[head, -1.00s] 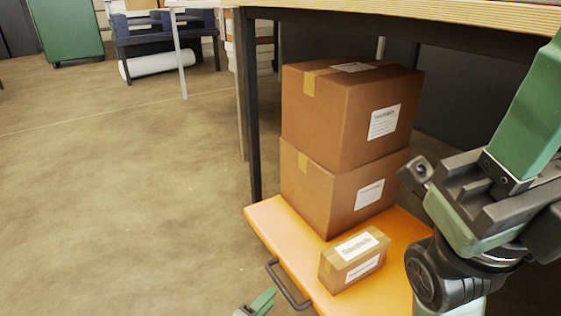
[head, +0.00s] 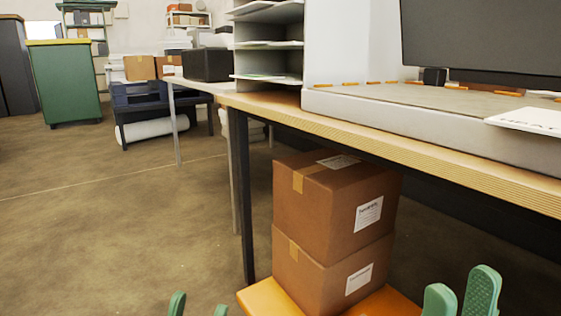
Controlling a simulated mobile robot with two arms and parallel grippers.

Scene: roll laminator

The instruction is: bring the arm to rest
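My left gripper (head: 199,308) shows at the bottom edge, left of the orange cart, as two green fingertips standing apart with floor between them. My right gripper (head: 460,296) shows at the bottom right as two green fingertips, also apart, with nothing seen between them. It is in front of the cart's right side and below the tabletop. Both grippers are cut off by the lower edge of the view, and the rest of both arms is hidden.
A wooden-topped table (head: 390,148) with a dark leg crosses the right side. Under it, an upper carton (head: 325,205) sits on a lower carton (head: 325,279) on an orange cart (head: 262,298). A paper rack (head: 268,62) stands on the table. Open floor (head: 110,225) lies left.

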